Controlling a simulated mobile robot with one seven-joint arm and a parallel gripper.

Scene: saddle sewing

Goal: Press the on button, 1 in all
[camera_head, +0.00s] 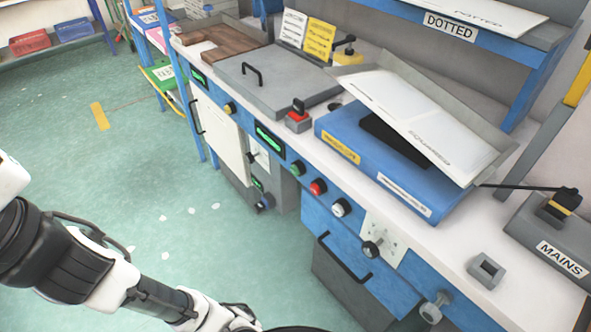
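A row of round push buttons sits on the blue front panel of the bench in the head view. It has a green button (298,168), a red button (318,187) and a white button (341,207). No lettering that marks one as "on" is readable; the green one may be it. My arm comes in from the left and runs along the bottom edge, left of and apart from the panel. Its far end is cut off by the lower edge, and my gripper's fingers do not show.
A lit green display (270,139) is left of the buttons. A blue drawer (345,255) with a black handle and a socket plate (383,238) with a protruding knob lie below. A red-topped switch (298,116) stands on the worktop. The green floor (150,170) is open.

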